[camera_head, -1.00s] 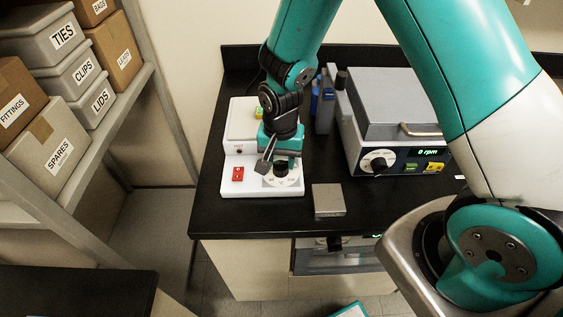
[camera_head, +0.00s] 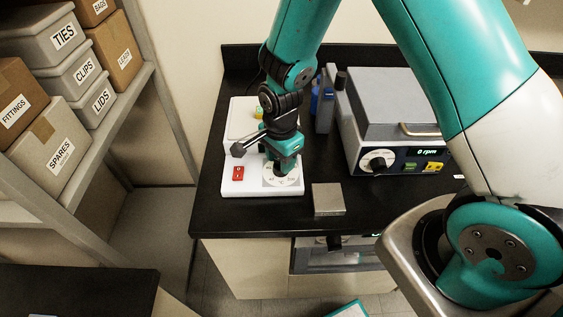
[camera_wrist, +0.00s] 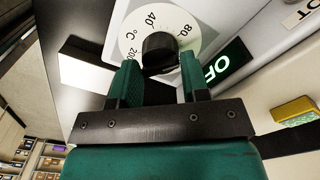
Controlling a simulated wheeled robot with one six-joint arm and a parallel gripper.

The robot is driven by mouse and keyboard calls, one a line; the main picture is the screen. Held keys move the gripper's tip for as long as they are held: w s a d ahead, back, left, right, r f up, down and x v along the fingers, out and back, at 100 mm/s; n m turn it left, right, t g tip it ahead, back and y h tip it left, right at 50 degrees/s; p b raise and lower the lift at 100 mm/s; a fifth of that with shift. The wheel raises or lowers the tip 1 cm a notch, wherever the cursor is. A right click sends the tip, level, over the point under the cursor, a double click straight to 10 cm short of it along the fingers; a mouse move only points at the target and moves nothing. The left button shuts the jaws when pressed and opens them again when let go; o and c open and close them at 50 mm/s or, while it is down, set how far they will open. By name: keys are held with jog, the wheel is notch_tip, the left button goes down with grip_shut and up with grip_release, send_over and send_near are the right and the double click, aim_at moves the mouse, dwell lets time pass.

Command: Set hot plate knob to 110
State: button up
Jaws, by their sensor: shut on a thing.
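The hot plate (camera_head: 240,120) is a white unit at the left end of the black bench. Its white dial face (camera_head: 292,181) is on the front panel and partly hidden by my gripper in the head view. In the wrist view the dial (camera_wrist: 183,22) shows 40, 80, 200 and °C around a black knob (camera_wrist: 159,48). My gripper (camera_wrist: 160,72) points down at the dial, its green fingers shut on the knob from both sides. In the head view my gripper (camera_head: 283,167) hides the knob. I cannot read the knob's pointer.
A red switch (camera_head: 238,173) is left of the dial. A grey block (camera_head: 328,199) lies to the right near the bench edge. A grey device (camera_head: 385,120) reading 0 rpm stands further right. A dark display (camera_wrist: 222,68) with partly hidden lettering is close to my gripper.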

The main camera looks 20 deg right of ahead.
jog(key=m, duration=0.7)
jog(key=o, duration=1)
notch_tip(320, 180, up, 8)
jog(key=p, duration=0.7)
